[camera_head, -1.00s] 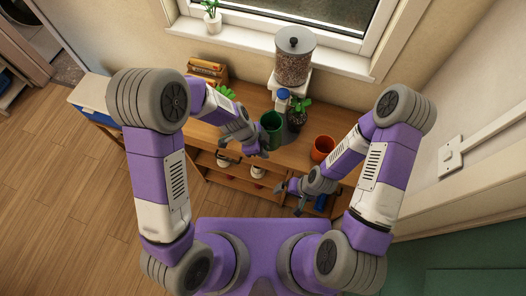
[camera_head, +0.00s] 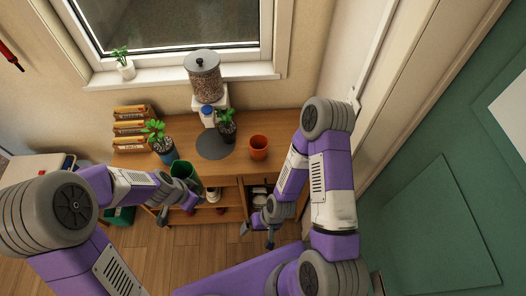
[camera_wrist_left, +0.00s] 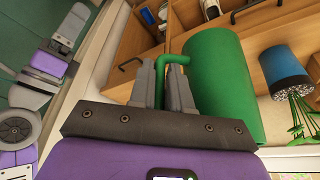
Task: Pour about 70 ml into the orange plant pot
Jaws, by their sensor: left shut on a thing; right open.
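The orange plant pot (camera_head: 259,147) stands upright on the right part of the wooden table, apart from both grippers. My left gripper (camera_head: 190,189) is shut on the handle of a green mug-like vessel (camera_head: 183,173), which is at the table's front edge, left of the orange pot. In the left wrist view, the fingers (camera_wrist_left: 163,85) close on the handle beside the green vessel (camera_wrist_left: 222,85). Its contents cannot be seen. My right gripper (camera_head: 258,233) is open and empty, low in front of the table, below the orange pot.
A potted plant (camera_head: 227,131) stands by a dark round mat (camera_head: 213,146). A blue pot with a plant (camera_head: 164,150) is behind the green vessel, and shows in the left wrist view (camera_wrist_left: 284,70). A dispenser (camera_head: 205,77) stands at the back. The table between mat and orange pot is clear.

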